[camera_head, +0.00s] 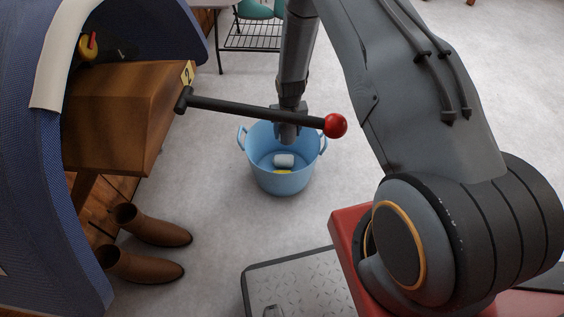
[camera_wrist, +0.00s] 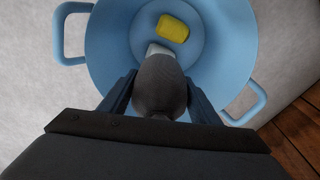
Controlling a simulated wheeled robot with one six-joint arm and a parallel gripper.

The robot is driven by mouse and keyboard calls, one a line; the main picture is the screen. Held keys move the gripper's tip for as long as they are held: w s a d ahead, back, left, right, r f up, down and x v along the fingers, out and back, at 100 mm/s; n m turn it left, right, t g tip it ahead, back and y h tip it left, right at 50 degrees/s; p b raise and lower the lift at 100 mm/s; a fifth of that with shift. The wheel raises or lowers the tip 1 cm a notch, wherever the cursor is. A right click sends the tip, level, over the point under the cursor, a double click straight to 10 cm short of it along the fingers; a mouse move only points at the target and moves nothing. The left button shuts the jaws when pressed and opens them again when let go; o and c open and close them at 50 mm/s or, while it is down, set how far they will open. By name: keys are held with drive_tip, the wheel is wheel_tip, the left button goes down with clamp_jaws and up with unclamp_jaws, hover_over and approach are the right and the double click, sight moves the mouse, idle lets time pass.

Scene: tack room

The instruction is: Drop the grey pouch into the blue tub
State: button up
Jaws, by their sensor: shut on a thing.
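My gripper (camera_wrist: 160,82) is shut on the dark grey pouch (camera_wrist: 161,90), which sits between the two fingers in the wrist view. The blue tub (camera_head: 282,182) stands on the floor with its handles out to the sides. In the head view my gripper (camera_head: 287,132) is over the tub's mouth, and I cannot clearly make out the pouch there. In the wrist view the tub (camera_wrist: 108,40) lies below the pouch. Inside the tub are a pale rounded thing (camera_head: 284,160), partly hidden by the pouch in the wrist view, and a yellow thing (camera_wrist: 172,28).
A dark bar with a red ball end (camera_head: 335,125) crosses in front of my arm near the tub. A wooden block (camera_head: 118,105) and blue padded shape (camera_head: 40,170) stand at left. Brown boots (camera_head: 150,228) stand below. A wire rack (camera_head: 252,38) is behind. Floor right of the tub is clear.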

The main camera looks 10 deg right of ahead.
drive_tip(key=o, duration=1.2)
drive_tip(key=shift+s+r+p, duration=0.15)
drive_tip(key=shift+r+p, duration=0.15)
drive_tip(key=shift+r, duration=1)
drive_tip(key=shift+s+r+p, duration=0.2)
drive_tip(key=shift+r+p, duration=0.05)
drive_tip(key=shift+r, duration=1.05)
drive_tip(key=shift+s+r+p, duration=0.15)
drive_tip(key=shift+r+p, duration=0.15)
drive_tip(key=shift+r, duration=1)
